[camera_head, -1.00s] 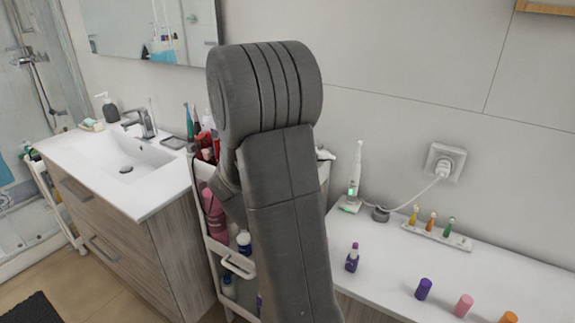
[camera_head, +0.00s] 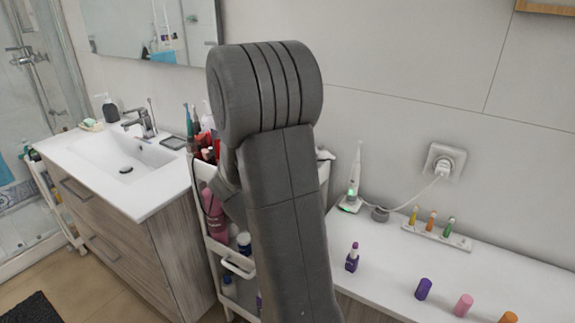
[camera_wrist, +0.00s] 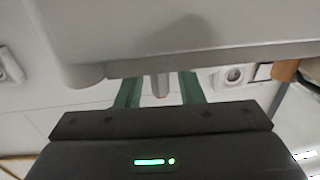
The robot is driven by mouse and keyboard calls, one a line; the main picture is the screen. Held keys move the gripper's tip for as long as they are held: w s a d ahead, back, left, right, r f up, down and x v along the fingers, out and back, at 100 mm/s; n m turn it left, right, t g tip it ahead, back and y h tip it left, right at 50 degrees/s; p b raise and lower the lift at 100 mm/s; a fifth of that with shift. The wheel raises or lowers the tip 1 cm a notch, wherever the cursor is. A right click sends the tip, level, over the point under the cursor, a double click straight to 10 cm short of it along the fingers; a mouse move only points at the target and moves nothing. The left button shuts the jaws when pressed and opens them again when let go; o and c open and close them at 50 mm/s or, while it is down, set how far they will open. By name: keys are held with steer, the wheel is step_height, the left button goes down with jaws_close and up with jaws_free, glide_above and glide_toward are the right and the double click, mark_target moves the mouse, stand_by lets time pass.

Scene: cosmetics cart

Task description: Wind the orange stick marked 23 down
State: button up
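No orange stick with a readable 23 shows. An orange cap-like piece (camera_head: 508,317) stands at the lower right edge of the white counter, partly cut off, with no number visible. My gripper (camera_wrist: 160,82) shows in the wrist view as two green fingers standing apart, their tips hidden behind a large pale panel. A small grey cylinder (camera_wrist: 161,85) shows between the fingers, with gaps visible on both sides; I cannot tell whether the tips touch it. In the head view my gripper is hidden behind my arm.
The white counter (camera_head: 390,250) carries an uncapped purple stick (camera_head: 352,258), a purple piece (camera_head: 424,289), a pink piece (camera_head: 463,305), an electric toothbrush (camera_head: 354,180) and a rack (camera_head: 440,237) of coloured heads. A crowded cart (camera_head: 238,264) stands behind my arm, beside the sink (camera_head: 125,165).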

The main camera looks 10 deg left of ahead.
steer(key=b+v, duration=0.1)
steer(key=v, duration=1.2)
steer(key=shift+s+b, duration=0.35)
steer(key=shift+b, duration=0.05)
steer(key=shift+o, duration=0.5)
steer(key=shift+a, duration=0.1)
